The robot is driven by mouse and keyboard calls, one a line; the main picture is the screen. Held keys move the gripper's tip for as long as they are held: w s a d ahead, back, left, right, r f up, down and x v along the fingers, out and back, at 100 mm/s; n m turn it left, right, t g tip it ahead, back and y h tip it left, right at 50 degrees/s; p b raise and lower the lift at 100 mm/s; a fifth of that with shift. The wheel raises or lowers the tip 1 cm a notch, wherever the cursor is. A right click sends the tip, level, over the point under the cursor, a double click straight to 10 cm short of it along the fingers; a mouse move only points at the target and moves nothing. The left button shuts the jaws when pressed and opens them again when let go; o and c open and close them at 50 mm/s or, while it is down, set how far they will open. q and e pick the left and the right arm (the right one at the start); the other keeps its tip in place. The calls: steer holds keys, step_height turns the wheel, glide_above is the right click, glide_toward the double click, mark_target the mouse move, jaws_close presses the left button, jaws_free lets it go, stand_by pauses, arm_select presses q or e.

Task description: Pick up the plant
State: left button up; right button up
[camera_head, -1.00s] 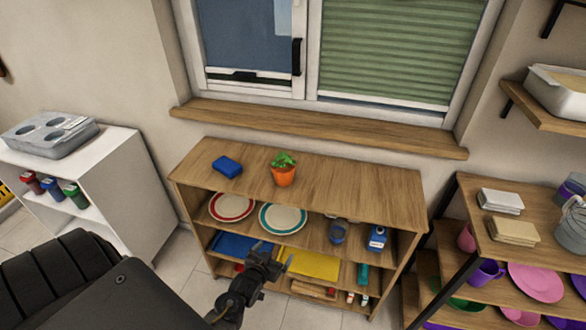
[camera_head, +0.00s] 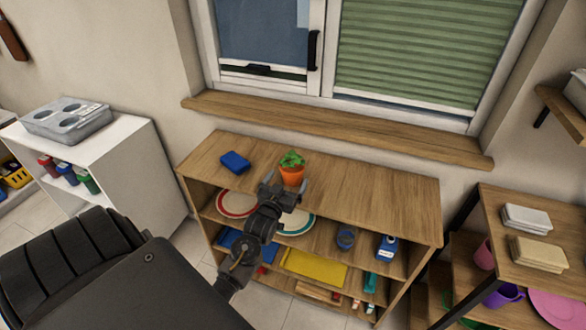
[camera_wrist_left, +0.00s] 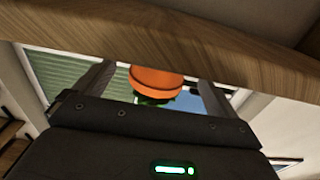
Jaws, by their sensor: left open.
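In the left wrist view, which is upside down, the orange pot (camera_wrist_left: 157,79) appears between the two spread fingers. I cannot tell whether either finger touches the pot. The right gripper is not in view.
The wooden shelf unit (camera_head: 375,195) has a bare top to the right of the plant. A blue sponge-like block (camera_head: 235,162) lies left of it. The shelf below holds plates, a cup and a blue bottle (camera_head: 387,247). A window sill (camera_head: 340,132) runs behind.

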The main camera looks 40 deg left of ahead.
mark_target(292, 169)
arm_select(q)
steer(key=shift+a+r, duration=0.1)
steer(key=shift+r, duration=0.05)
steer(key=x, duration=0.1)
steer(key=p+x, duration=0.1)
steer(key=x, duration=0.3)
steer(key=shift+w+r+p, duration=0.1)
steer(key=shift+r+p, duration=0.2)
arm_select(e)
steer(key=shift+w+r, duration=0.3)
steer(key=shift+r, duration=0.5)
arm_select(q)
steer(key=shift+c, duration=0.2)
steer(key=c, duration=1.4)
steer(key=shift+o, duration=0.2)
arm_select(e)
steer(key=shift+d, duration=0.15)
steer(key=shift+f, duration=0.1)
